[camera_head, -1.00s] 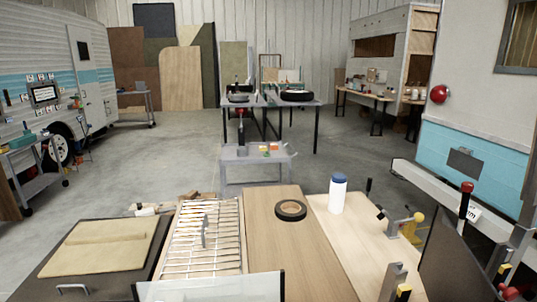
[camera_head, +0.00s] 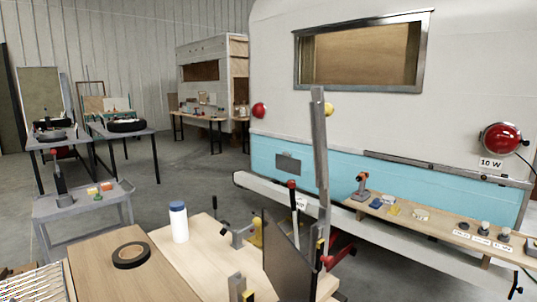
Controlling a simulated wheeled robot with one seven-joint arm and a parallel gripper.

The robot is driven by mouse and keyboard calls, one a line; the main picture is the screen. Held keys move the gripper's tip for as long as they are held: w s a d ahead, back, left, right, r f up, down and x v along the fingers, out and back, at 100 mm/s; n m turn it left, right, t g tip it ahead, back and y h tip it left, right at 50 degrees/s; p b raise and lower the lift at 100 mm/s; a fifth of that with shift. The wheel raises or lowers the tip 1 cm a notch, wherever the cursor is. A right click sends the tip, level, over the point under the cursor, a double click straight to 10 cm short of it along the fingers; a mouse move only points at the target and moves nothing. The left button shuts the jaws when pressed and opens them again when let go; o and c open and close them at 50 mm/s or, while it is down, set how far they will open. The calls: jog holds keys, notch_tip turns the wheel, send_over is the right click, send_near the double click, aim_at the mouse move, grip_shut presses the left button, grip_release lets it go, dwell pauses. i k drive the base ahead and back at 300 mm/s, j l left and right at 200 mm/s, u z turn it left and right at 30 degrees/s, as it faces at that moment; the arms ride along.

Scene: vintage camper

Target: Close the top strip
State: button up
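A white and turquoise camper (camera_head: 300,110) fills the right side of the head view. A long, thin dark strip (camera_head: 450,168) runs along its side, at the border between the white and turquoise panels. I cannot tell whether this is the top strip of the task, or whether it is open or closed. A small grey plate (camera_head: 288,164) sits on the turquoise panel to its left. My gripper is not in view.
A wooden bench holds a white bottle (camera_head: 178,222), a black tape roll (camera_head: 131,255) and clamps. An upright grey bar (camera_head: 319,150) stands before the camper. A wooden shelf (camera_head: 440,228) carries a drill (camera_head: 362,186) and small parts. Open floor lies behind the bench.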

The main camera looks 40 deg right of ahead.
aim_at(319, 110)
jog(key=l+u, duration=0.15)
jog(key=l, duration=0.4)
jog(key=k+l+u, duration=0.1)
jog(key=l, duration=0.4)
jog(key=k+l+u, duration=0.15)
jog(key=l, duration=0.4)
jog(key=l+u, duration=0.15)
jog(key=l, duration=0.35)
jog(key=k+l+u, duration=0.1)
jog(key=l, duration=0.4)
jog(key=k+l+u, duration=0.15)
jog(key=l, duration=0.3)
jog(key=k+l+u, duration=0.15)
jog(key=l, duration=0.35)
jog(key=k+l+u, duration=0.1)
jog(key=k+l, duration=0.2)
jog(key=l, duration=0.15)
